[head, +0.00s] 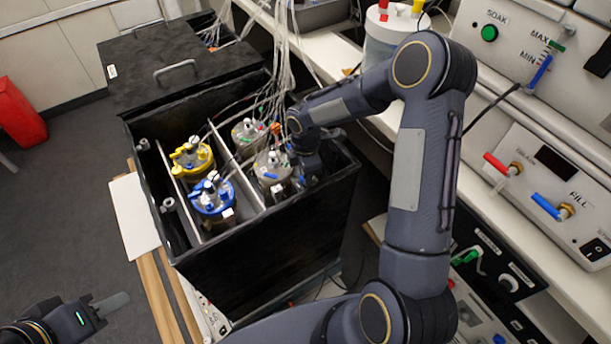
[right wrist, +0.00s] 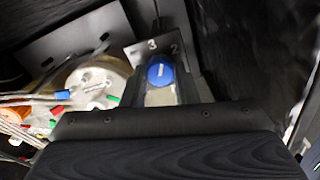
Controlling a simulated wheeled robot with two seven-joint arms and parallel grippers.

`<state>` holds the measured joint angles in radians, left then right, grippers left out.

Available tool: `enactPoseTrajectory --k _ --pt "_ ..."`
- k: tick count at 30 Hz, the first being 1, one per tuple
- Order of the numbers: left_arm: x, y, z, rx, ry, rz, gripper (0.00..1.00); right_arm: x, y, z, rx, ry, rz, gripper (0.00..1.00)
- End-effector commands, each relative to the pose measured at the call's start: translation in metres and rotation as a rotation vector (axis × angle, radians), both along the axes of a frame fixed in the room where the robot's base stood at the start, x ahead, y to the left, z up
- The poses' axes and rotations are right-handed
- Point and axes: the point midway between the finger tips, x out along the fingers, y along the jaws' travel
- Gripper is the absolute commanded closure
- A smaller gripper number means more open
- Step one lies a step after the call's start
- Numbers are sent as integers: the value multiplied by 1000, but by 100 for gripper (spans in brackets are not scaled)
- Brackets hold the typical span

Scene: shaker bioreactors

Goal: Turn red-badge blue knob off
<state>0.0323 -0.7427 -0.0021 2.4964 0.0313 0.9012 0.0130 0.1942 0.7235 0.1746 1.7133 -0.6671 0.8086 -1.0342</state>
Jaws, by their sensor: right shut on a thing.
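In the right wrist view a round blue knob (right wrist: 160,71) with a short white mark sits on a grey plate (right wrist: 144,50) marked 3 and 2. My right gripper (right wrist: 163,84) has its two fingers on either side of this knob and is shut on it. In the head view the right gripper (head: 307,172) reaches down into the right end of the black shaker box (head: 262,247), and the knob is hidden there. I cannot make out a red badge. My left gripper (head: 103,308) is low at the left, away from the box; its opening is unclear.
The box holds a yellow-lidded vessel (head: 192,158), a blue-lidded vessel (head: 212,195) and two clear-lidded vessels, with tubes rising from them. A clear-lidded vessel (right wrist: 95,85) is close to the right gripper. A bench with control panels (head: 555,190) stands at the right.

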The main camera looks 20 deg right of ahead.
Motion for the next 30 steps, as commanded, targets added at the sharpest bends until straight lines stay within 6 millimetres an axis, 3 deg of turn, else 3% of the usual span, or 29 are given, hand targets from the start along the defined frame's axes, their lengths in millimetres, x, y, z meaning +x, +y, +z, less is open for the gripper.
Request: enactPoseTrajectory --k 12,30 --pt "0 0 -26 0 0 0 64 1 -1 -1 -2 -4 -398 96" --pt "0 0 -49 0 0 0 64 1 -1 0 -1 -3 -967 96"
